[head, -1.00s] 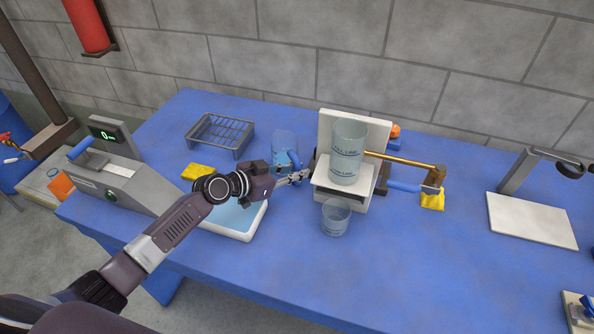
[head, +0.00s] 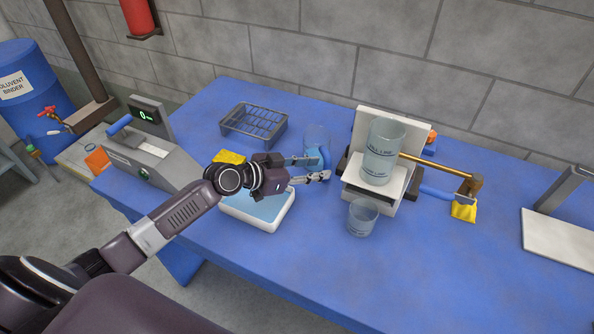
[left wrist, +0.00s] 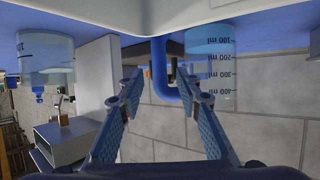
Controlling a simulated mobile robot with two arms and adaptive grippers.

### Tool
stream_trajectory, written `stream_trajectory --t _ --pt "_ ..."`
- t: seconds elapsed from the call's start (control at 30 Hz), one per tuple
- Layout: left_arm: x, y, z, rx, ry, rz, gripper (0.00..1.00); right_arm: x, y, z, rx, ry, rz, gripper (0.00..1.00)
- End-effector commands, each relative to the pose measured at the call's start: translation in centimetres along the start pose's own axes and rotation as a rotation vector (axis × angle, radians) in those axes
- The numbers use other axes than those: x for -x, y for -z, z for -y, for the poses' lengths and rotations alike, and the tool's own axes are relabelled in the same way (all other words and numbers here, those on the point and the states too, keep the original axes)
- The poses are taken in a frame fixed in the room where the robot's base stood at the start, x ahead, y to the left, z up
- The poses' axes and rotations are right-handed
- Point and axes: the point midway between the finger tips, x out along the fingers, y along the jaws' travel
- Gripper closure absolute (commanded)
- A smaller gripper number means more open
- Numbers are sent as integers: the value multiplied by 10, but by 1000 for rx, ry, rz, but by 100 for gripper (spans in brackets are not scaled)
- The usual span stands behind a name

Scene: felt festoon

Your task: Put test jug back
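A clear graduated jug with a blue handle (head: 317,141), which I take as the test jug, stands on the blue table left of the white stand. My left gripper (head: 322,168) is open and empty, in front of the jug and partly hiding its lower part. In the left wrist view, which is upside down, the jug (left wrist: 212,68) shows ml marks. Its blue handle shows beyond and between the spread fingertips (left wrist: 165,100), apart from them. My right gripper is not in view.
A clear cylinder (head: 383,150) stands on the white stand (head: 367,195), with a small clear cup (head: 362,219) in front. The table front is mostly clear.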

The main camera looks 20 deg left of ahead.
Motion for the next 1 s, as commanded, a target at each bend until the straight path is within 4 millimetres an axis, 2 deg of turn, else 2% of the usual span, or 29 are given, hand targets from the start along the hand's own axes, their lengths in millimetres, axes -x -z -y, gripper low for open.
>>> stream_trajectory --t 0.03,0.2,0.4,0.57,1.0 --pt "12 -4 0 -4 0 4 68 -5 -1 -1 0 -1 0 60" --pt "47 -4 -1 -5 -1 5 68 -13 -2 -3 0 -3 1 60" --pt "70 -2 0 0 0 2 68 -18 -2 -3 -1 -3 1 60" --pt "76 0 -1 -1 -1 1 68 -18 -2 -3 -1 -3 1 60" --pt "76 0 0 0 -1 0 68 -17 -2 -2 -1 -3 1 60"
